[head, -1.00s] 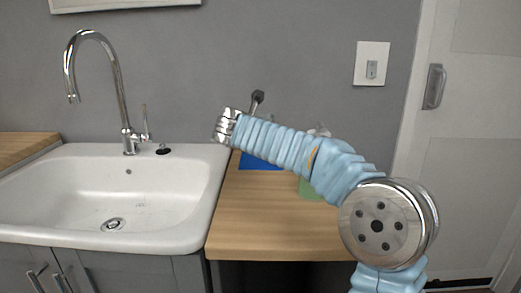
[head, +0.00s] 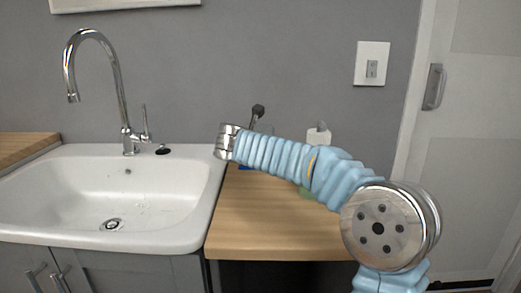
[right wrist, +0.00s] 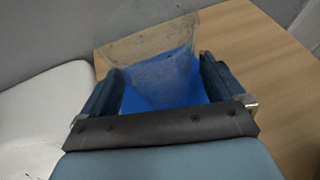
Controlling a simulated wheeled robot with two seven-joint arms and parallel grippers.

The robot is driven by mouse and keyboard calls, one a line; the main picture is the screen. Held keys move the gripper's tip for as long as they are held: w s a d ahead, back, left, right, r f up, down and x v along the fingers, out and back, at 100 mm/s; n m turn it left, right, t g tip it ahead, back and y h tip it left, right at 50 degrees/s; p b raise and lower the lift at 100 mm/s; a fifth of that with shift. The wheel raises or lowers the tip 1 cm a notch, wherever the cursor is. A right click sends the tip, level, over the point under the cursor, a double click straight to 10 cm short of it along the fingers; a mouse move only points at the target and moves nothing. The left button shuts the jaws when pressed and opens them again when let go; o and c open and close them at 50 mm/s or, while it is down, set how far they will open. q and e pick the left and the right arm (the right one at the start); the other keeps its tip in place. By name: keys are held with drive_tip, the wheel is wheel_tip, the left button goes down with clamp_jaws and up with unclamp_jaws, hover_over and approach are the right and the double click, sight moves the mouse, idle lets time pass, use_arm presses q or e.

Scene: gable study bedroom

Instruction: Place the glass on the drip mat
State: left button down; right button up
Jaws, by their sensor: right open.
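The clear glass (right wrist: 150,50) stands between the two dark fingers of my right gripper (right wrist: 161,66) in the right wrist view. The fingers are open, one on each side of it; I cannot tell whether either touches it. The blue drip mat (right wrist: 132,104) lies on the wooden counter, and the glass shows over it. Whether the base rests on the mat is hard to see. In the head view only a sliver of the mat (head: 246,168) shows behind my right arm, which hides most of the glass and the gripper. My left gripper is out of view.
A white sink (head: 60,190) with a tall chrome tap (head: 120,90) is left of the wooden counter (head: 265,225). A bottle with a white top (head: 318,135) and green lower part stands behind my arm. The counter's front is clear.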

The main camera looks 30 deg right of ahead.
drive_tip(key=shift+r, duration=0.3)
drive_tip(key=v, duration=1.2)
drive_tip(key=shift+f, duration=0.1)
